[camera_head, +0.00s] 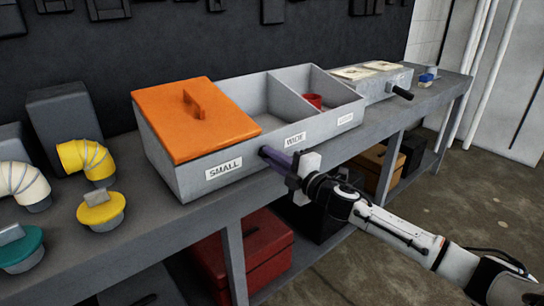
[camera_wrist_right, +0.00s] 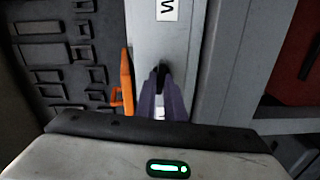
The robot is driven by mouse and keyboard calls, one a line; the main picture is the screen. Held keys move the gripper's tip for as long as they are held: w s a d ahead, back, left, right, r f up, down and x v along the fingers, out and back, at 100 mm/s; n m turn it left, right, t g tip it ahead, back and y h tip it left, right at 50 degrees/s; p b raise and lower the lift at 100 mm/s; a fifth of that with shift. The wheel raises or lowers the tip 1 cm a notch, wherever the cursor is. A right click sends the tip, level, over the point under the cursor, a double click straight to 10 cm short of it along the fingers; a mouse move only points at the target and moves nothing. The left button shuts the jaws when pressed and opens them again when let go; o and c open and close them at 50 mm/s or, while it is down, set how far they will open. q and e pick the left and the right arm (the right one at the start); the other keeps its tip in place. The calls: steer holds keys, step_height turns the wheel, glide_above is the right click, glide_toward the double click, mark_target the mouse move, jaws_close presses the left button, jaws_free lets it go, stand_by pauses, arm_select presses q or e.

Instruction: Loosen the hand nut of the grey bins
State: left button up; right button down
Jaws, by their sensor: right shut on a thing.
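The grey bins (camera_head: 215,183) are one long box on the bench, with front labels "SMALL", "WIDE" and a third too small to read. An orange lid (camera_head: 185,135) with a handle covers the SMALL compartment; the other two are open. My right gripper (camera_head: 266,153) reaches the front wall between the SMALL and WIDE labels. Its purple fingers are shut on the hand nut, which shows only as a dark piece between the fingertips in the right wrist view (camera_wrist_right: 160,74). The fingers hide most of it. My left gripper is not in view.
A red cup-like thing (camera_head: 314,100) sits in the right compartment. A smaller grey box (camera_head: 375,82) with a black handle (camera_head: 400,92) stands farther right. Yellow, white and teal duct fittings (camera_head: 100,210) stand at left.

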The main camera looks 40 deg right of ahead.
steer(key=shift+f+n, duration=0.1)
steer(key=shift+n, duration=0.8)
steer(key=c, duration=1.8)
jaws_free()
steer(key=shift+c, duration=0.2)
steer(key=shift+s, duration=0.15)
steer(key=s, duration=1)
steer(key=shift+d+b, duration=0.35)
steer(key=shift+b, duration=0.1)
